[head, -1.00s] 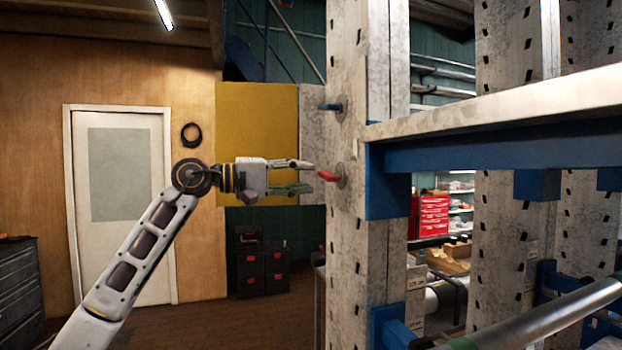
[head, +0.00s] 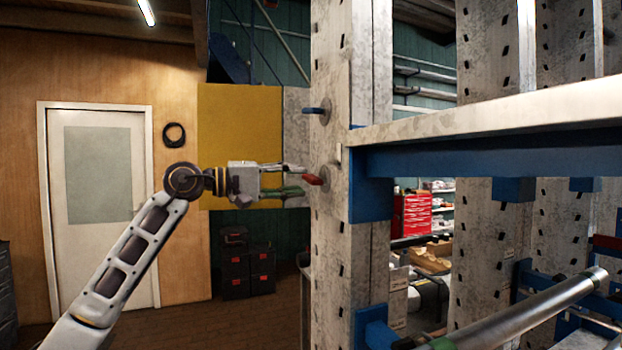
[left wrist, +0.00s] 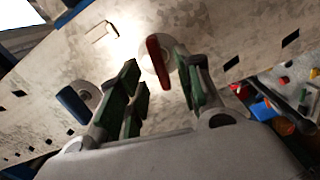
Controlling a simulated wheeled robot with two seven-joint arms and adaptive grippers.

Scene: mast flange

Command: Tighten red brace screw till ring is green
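The red brace screw (head: 314,180) sticks out from the perforated grey upright, below a blue one. Its red handle (left wrist: 157,60) also shows in the left wrist view, in front of a pale round disc at its base. No green shows on this disc. My left gripper (head: 303,179) is open at the red handle. In the left wrist view its green-padded fingers (left wrist: 163,85) stand apart, with the red handle between them near the tips. I cannot tell whether a finger touches it. My right gripper is not in view.
The blue screw (head: 316,110) sits higher on the same upright (head: 335,250). A blue beam (head: 490,152) and a grey pipe (head: 530,315) extend to the right. A yellow panel (head: 235,130) is behind my gripper. The space left of the upright is open.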

